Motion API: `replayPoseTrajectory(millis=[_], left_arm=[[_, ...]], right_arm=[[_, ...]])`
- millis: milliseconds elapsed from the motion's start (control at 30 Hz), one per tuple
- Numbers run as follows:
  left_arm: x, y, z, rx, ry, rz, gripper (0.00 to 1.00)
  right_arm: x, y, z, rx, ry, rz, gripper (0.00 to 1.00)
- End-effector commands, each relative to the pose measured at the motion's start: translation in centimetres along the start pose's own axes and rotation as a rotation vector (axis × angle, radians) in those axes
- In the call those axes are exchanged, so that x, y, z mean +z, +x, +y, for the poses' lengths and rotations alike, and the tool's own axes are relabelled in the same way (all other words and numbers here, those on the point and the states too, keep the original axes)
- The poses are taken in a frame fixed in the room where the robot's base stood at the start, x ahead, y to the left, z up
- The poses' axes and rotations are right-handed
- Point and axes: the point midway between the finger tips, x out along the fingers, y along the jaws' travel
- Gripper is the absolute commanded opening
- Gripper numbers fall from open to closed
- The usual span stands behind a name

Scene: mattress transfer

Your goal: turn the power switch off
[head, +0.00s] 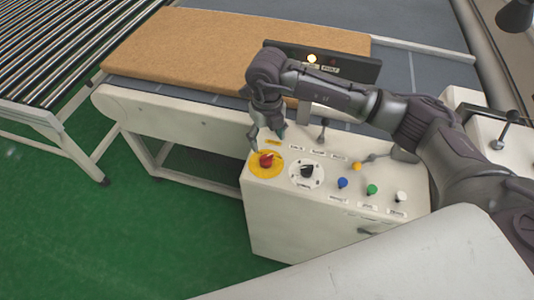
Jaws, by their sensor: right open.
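A white control box (270,205) stands in the middle with its controls on top. A black rotary switch (306,172) sits on a round white dial; I cannot read its label, so I cannot tell for sure that it is the power switch. A red knob (266,160) on a yellow disc is left of it. My right gripper (267,143) is open and empty, pointing down just above and behind the red knob, with a finger to either side. It is left of the black switch; I cannot tell whether it touches anything. My left gripper is not in view.
Blue (342,183), green (372,189) and white (401,196) buttons line the box's right side. A small lever (322,132) stands at its back. A dark indicator panel (345,67) shows a lit lamp. A brown mattress (220,50) lies on the conveyor (175,112) behind.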

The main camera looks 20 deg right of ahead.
Motion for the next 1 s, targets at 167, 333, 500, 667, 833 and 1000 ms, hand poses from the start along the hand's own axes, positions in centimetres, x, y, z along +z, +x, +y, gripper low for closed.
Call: replayPoseTrajectory(millis=[167, 333, 500, 667, 833, 1000], left_arm=[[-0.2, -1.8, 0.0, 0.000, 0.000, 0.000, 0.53], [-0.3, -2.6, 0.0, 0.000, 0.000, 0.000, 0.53], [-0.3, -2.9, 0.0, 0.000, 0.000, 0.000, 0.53], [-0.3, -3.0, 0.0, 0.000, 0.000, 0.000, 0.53], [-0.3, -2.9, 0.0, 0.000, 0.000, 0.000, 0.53], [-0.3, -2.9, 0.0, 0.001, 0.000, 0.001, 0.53]], right_arm=[[-0.2, 3.7, 0.1, 0.001, -0.001, 0.005, 0.69], [-0.1, 6.7, 0.1, 0.002, -0.001, 0.003, 0.69], [0.0, 8.5, 0.1, 0.002, -0.001, 0.000, 0.69], [0.0, 9.0, 0.1, 0.002, -0.003, -0.001, 0.69], [0.0, 9.0, 0.1, 0.002, -0.003, -0.001, 0.69], [0.0, 9.0, 0.1, 0.003, -0.003, -0.001, 0.45]])
